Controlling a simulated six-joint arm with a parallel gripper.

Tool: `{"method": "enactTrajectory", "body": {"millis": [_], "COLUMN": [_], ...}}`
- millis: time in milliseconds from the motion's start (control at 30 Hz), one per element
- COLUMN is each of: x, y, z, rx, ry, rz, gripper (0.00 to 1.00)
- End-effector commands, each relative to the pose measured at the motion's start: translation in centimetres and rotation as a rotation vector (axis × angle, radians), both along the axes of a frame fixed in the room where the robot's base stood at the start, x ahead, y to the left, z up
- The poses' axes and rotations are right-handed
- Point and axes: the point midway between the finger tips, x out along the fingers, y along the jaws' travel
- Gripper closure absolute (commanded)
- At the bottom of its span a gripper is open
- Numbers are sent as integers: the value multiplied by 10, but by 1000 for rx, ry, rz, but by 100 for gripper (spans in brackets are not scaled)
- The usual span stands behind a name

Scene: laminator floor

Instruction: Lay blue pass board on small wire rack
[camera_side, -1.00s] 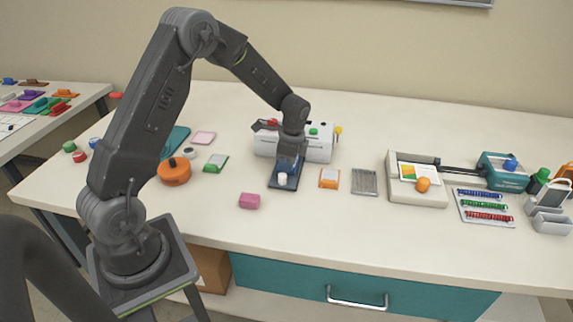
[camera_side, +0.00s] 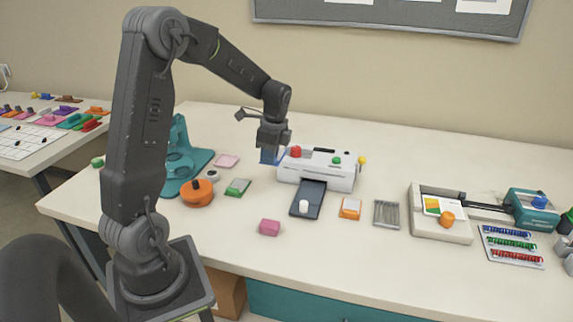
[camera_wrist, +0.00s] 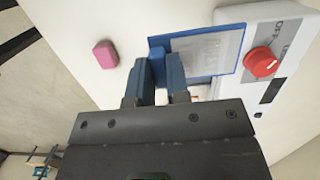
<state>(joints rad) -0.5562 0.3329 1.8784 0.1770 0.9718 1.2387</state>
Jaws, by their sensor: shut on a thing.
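My gripper (camera_side: 270,143) is at the left end of the white laminator (camera_side: 327,172), low over the table. In the wrist view it is shut on the raised blue grip of the blue pass board (camera_wrist: 228,66), which carries a clear sheet. In the side view only a small blue part of the board (camera_side: 268,157) shows below the jaws. I cannot tell whether it touches the table. The small wire rack (camera_side: 386,214) lies flat and empty on the table, right of the laminator's front.
A dark plate with a white knob (camera_side: 306,206) lies before the laminator. An orange-framed card (camera_side: 350,208) sits between it and the rack. A trimmer tray (camera_side: 440,228) stands right of the rack.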

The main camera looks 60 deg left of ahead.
Motion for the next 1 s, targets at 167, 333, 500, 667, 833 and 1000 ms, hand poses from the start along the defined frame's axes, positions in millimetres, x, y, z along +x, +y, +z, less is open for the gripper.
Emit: {"method": "enactTrajectory", "body": {"millis": [167,333,500,667,833,1000], "x": [-5,-5,-4,24,63,112], "y": [5,6,5,-4,-21,-53], "z": [4,18,53,58,62,65], "rx": [0,2,4,0,1,2], "ry": [0,-4,-7,-2,-3,-2], "rz": [1,-1,1,-3,-2,-3], "gripper": [100,100,100,100,100,100]}}
